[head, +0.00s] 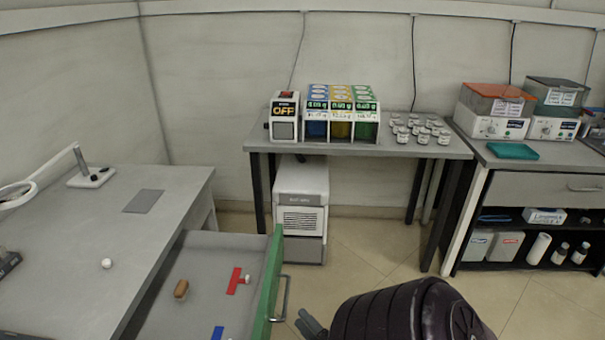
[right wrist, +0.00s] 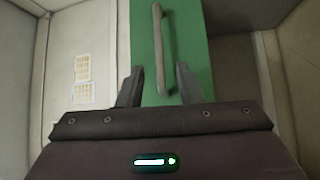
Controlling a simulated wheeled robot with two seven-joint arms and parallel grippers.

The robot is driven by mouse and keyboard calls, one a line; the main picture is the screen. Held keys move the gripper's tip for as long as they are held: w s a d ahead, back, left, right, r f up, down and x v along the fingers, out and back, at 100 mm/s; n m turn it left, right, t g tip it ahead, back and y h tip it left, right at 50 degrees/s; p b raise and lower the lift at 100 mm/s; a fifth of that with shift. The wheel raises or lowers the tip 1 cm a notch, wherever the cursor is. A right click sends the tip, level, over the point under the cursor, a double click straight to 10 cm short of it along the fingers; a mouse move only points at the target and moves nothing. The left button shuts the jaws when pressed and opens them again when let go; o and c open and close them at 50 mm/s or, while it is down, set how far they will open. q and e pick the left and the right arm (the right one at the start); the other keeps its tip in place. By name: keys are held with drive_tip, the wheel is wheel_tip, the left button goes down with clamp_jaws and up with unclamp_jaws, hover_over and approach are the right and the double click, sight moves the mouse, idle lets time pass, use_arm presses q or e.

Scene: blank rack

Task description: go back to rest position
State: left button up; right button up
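My right gripper (head: 308,324) is at the bottom of the head view, just right of the open drawer (head: 215,240). In the right wrist view my right gripper (right wrist: 160,86) has its two fingers spread apart with nothing clamped between them. The drawer's metal handle (head: 280,300) is on its green front (head: 268,275). In the right wrist view the handle (right wrist: 160,50) stands ahead of the fingers, its lower end showing between them. I cannot tell the exact gap to it. My left gripper is in neither view.
The drawer holds a brown item (head: 181,289), a red item (head: 236,281) and a blue item (head: 217,333). A grey desk (head: 70,225) is at left. A back table (head: 440,151) carries dispensers and several small jars. A shelf unit (head: 530,187) stands right. Floor (head: 365,260) is open between.

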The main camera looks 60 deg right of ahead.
idle(0.4)
drive_tip(key=s+a+f+m+g+y+p, duration=0.1)
drive_tip(key=s+a+f+m+g, duration=0.2)
drive_tip(key=f, duration=0.7)
drive_tip(key=a+f+m+g+y+p, duration=0.1)
drive_tip(key=a+f+m+g, duration=0.3)
drive_tip(key=f, duration=0.7)
drive_tip(key=s+a+f+m+g+y+p, duration=0.2)
drive_tip(key=s+a+f+g+y, duration=0.3)
drive_tip(key=s+a+f+g, duration=0.4)
drive_tip(key=s+a+f, duration=0.4)
drive_tip(key=a, duration=0.2)
drive_tip(key=shift+a+f+g+y, duration=0.2)
drive_tip(key=shift+a+g+y, duration=0.1)
drive_tip(key=shift+a+g, duration=0.1)
drive_tip(key=shift+s+d, duration=0.1)
drive_tip(key=shift+s, duration=0.05)
